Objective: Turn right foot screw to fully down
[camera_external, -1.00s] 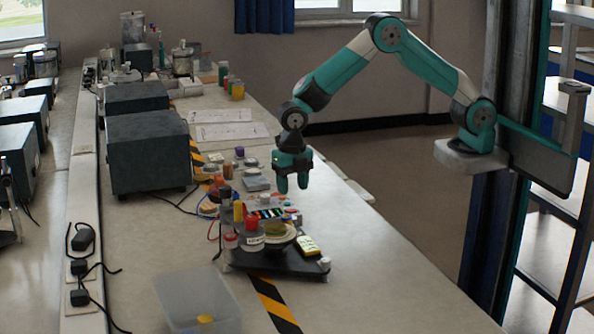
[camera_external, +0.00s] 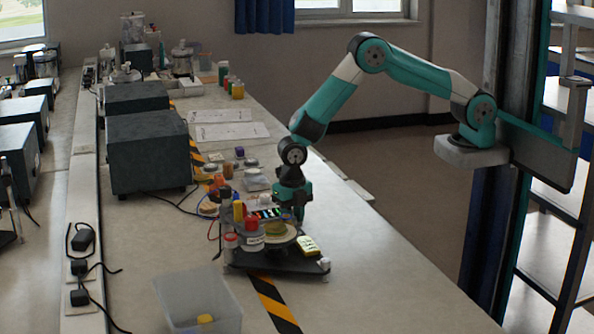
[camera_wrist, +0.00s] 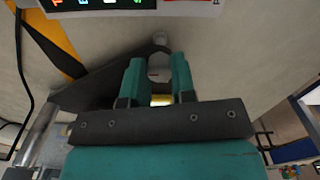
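A dark base plate (camera_external: 285,262) stands on the bench with several items on it. One pale foot screw knob (camera_external: 323,265) shows at its front right corner. My gripper (camera_external: 298,212) is low, pointing down at the far right side of the plate. In the wrist view, my two teal fingers (camera_wrist: 158,75) are apart, with a pale knob (camera_wrist: 159,66) showing between them. I cannot tell whether they touch it or which screw it is. The dark plate (camera_wrist: 88,92) lies to its left there. A small yellow part (camera_wrist: 162,100) shows nearer the palm.
A clear bin (camera_external: 196,298) stands at front left. Dark boxes (camera_external: 150,150) stand at back left. The bench at front right is clear.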

